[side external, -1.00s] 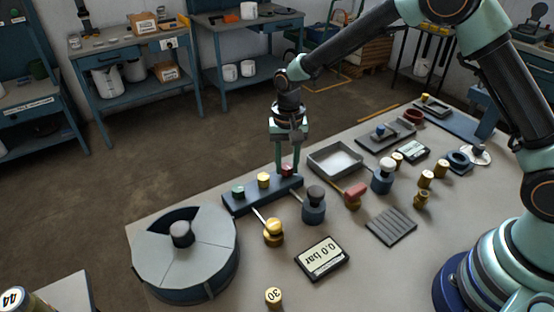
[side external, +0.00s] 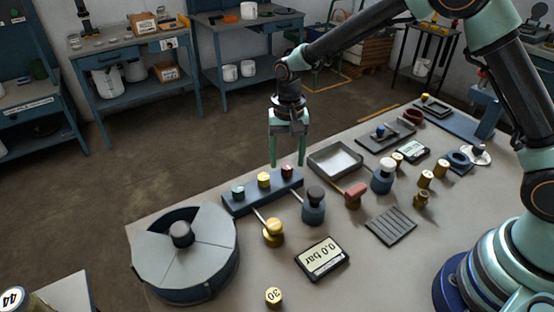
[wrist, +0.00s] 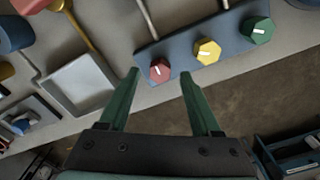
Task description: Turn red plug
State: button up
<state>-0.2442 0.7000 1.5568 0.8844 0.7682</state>
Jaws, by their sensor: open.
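The red plug (side external: 286,171) sits at the right end of a dark blue block (side external: 247,198), in a row with a yellow plug (side external: 264,180) and a green plug (side external: 238,192). In the wrist view, the red plug (wrist: 159,70) bears a short slanted white mark. The marks on the yellow plug (wrist: 207,51) and green plug (wrist: 258,30) lie closer to level. My gripper (side external: 287,164) is open and empty over the red end of the block. In the wrist view, its fingertips (wrist: 160,74) stand apart on either side of the red plug, not gripping it.
A grey tray (side external: 320,172) lies right of the block. In front stand a dark valve knob (side external: 314,200), a yellow knob (side external: 273,230) and a display reading 0.0 bar (side external: 321,258). A round lidded drum (side external: 200,270) is at the left front.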

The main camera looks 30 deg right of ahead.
aim_at(287, 166)
notch_tip(287, 166, up, 10)
dwell(0.4)
jog(key=shift+r, duration=0.15)
jog(key=s+d+r+n+t, duration=0.3)
jog(key=s+d+r, duration=0.4)
jog(key=s+r, duration=0.15)
jog(key=s+d+n+t, duration=0.2)
jog(key=s+d+n, duration=0.1)
jog(key=s, duration=0.6)
jog(key=shift+d+t, duration=0.3)
jog(key=shift+d, duration=0.4)
